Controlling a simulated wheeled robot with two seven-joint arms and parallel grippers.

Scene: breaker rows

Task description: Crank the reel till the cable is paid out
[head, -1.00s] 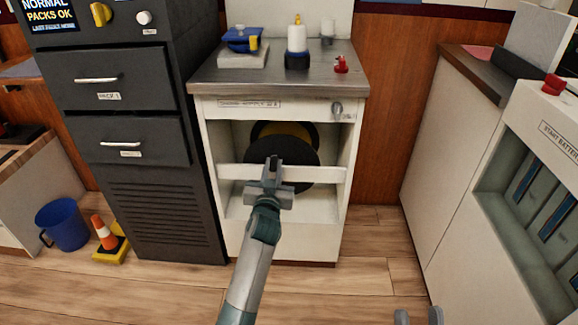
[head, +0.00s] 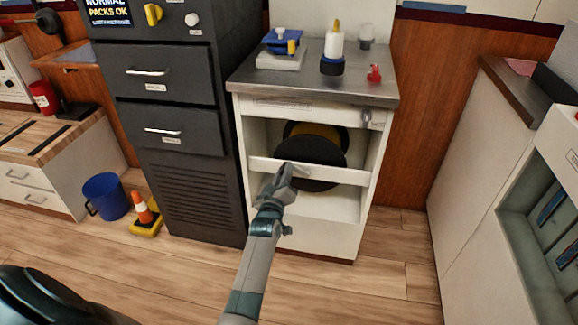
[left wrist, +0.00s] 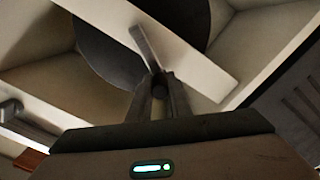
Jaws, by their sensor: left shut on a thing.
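The reel, a black disc (head: 318,150) with a yellow drum (head: 318,131) behind it, sits inside the open bay of a white cabinet behind a white crossbar. The disc also shows dark in the left wrist view (left wrist: 105,55). My left gripper (head: 287,172) is at the crossbar, in front of the reel. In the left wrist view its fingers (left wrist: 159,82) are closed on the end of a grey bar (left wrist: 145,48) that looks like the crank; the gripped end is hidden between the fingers. No cable can be made out. My right gripper is out of view.
The cabinet's metal top (head: 300,84) holds a blue device (head: 283,41), a white bottle (head: 334,45) and a small red item (head: 374,73). A dark drawer unit (head: 185,180) stands close on the left. A blue bucket (head: 105,198) and cone (head: 142,208) are on the floor.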

